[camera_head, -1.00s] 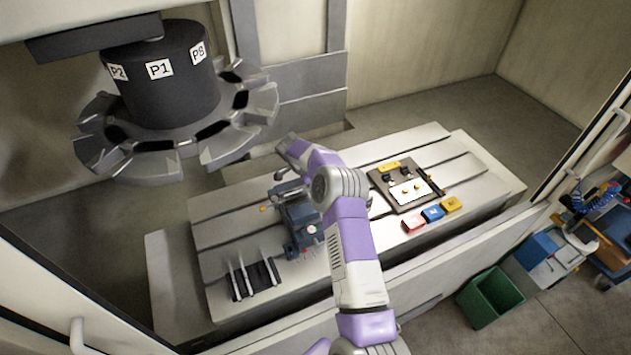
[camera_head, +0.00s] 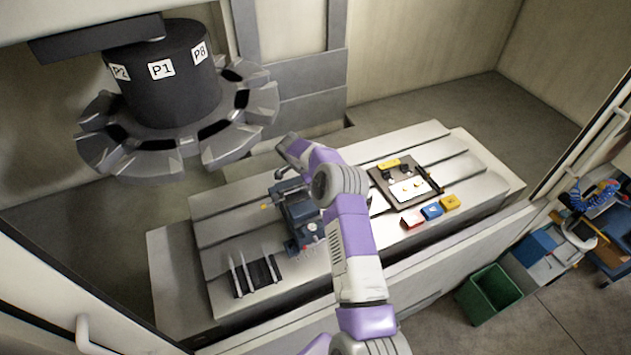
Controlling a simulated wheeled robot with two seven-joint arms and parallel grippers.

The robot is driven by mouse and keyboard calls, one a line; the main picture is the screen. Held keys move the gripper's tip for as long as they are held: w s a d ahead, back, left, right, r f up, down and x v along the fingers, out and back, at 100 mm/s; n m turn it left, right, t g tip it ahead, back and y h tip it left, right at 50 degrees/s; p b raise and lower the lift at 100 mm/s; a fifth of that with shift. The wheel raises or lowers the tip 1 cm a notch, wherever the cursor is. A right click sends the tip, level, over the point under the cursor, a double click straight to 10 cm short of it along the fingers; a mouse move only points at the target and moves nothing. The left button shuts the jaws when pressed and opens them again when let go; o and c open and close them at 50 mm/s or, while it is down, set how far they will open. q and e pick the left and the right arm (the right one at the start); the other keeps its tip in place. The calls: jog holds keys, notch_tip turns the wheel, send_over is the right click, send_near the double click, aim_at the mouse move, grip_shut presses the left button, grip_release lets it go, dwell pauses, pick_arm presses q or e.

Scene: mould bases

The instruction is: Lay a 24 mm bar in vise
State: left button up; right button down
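The blue-grey vise (camera_head: 303,222) stands on the slotted machine table, partly hidden by my arm. A black rack (camera_head: 258,277) with several slim pale bars (camera_head: 247,273) lies at the table's front left; I cannot tell which bar is 24 mm. My purple and white arm comes up from the bottom middle, and I take it for my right arm. Its gripper (camera_head: 281,174) is small and dark at the vise's back end, partly hidden by the wrist. I cannot see whether it holds anything or whether a bar lies between the jaws. My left gripper is out of view.
A dark fixture plate (camera_head: 377,192) and red (camera_head: 411,222), blue (camera_head: 432,212) and yellow (camera_head: 450,202) blocks sit on the right of the table (camera_head: 225,225). A tool carousel (camera_head: 165,85) hangs at upper left. A green bin (camera_head: 491,294) stands outside, lower right.

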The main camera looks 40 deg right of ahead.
jog(key=shift+f, duration=0.1)
dwell(0.4)
jog(key=shift+f, duration=0.3)
jog(key=shift+f+p, duration=0.35)
jog(key=shift+p, duration=0.1)
dwell(0.4)
jog(key=c, duration=1.1)
grip_release()
jog(key=shift+c, duration=0.2)
jog(key=shift+r, duration=2.95)
